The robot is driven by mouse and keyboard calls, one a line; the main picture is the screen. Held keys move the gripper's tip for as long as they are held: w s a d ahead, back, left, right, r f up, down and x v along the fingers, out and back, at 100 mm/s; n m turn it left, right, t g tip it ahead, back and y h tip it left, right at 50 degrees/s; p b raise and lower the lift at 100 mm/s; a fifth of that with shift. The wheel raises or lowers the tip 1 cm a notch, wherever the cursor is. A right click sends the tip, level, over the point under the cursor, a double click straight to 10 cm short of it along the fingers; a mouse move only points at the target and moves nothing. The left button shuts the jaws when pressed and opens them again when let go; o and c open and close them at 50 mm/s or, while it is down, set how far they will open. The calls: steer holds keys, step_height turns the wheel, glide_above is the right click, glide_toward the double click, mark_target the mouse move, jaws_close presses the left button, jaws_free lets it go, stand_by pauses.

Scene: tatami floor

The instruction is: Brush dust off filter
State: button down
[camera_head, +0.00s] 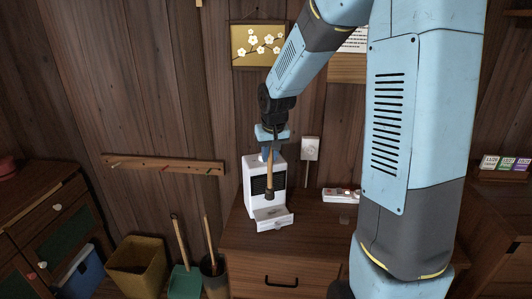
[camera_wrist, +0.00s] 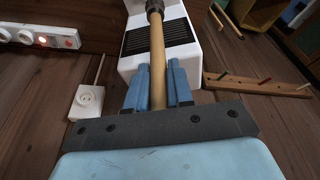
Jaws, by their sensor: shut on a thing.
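My gripper (camera_head: 268,146) is shut on the wooden handle of a brush (camera_head: 269,180); its blue fingers (camera_wrist: 158,84) also show on both sides of the handle (camera_wrist: 157,55) in the wrist view. The brush hangs with its dark head (camera_head: 269,193) down, in front of a white appliance (camera_head: 249,183). The appliance stands on a wooden cabinet and has a dark slatted filter (camera_head: 258,184) on its front, partly hidden by the brush. Whether the brush touches the filter I cannot tell. Dust is too small to make out. A white tray (camera_head: 272,218) juts from the appliance's base.
A power strip (camera_head: 341,195) lies on the cabinet (camera_head: 310,240) to the right, and a wall socket (camera_head: 310,149) is behind. A peg rail (camera_head: 165,165) is on the left wall. A bin (camera_head: 138,268), a green dustpan (camera_head: 185,282) and a dark holder (camera_head: 213,275) stand lower left.

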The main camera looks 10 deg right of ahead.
steer(key=shift+a, duration=0.25)
steer(key=shift+f, duration=0.1)
